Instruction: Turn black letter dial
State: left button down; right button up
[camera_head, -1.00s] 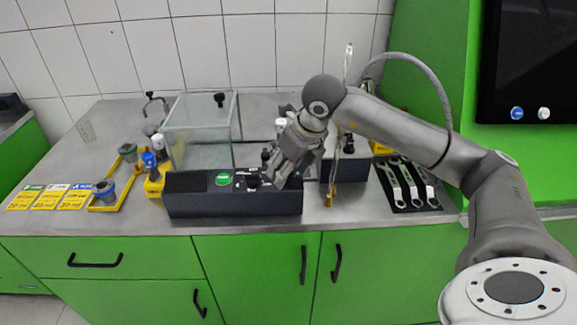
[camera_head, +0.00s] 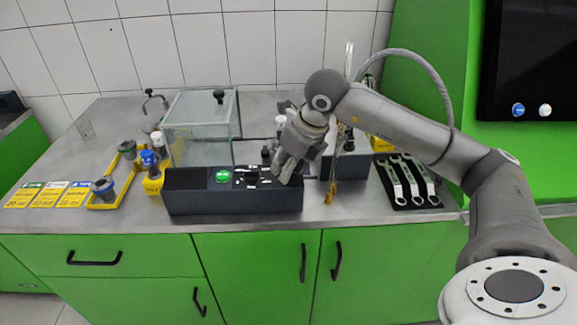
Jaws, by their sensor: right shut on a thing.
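The dark control box (camera_head: 235,202) stands at the front of the bench, with a green round button (camera_head: 223,176) on its top panel. The black letter dial (camera_head: 252,180) is the small dark knob right of the button; its letters are too small to read. My right gripper (camera_head: 282,174) reaches down from the right over the right end of the box, its fingers shut at the dial. The fingers and the small picture hide the exact contact. My left gripper is not in view.
A clear tank (camera_head: 200,135) stands behind the box. On the left are a yellow holder (camera_head: 105,205) with cups, blue-capped bottle (camera_head: 149,160) and yellow cards (camera_head: 45,195). Wrenches (camera_head: 407,182) lie on a black mat at the right. A brass-tipped hose hangs beside my gripper.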

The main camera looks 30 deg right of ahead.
jog(key=shift+f+n+y+b, duration=0.15)
jog(key=shift+n+y+b, duration=0.4)
jog(key=shift+n, duration=0.65)
jog(key=shift+n+y, duration=0.25)
jog(key=shift+n, duration=0.55)
jog(key=shift+w+d+n+g+y, duration=0.1)
jog(key=shift+n+g+y, duration=0.3)
jog(key=shift+n, duration=0.85)
jog(key=shift+n+g+y, duration=0.3)
jog(key=shift+n+g, duration=0.2)
jog(key=shift+n, duration=0.75)
jog(key=o, duration=1)
jog(key=shift+r, duration=0.2)
jog(key=v, duration=1.2)
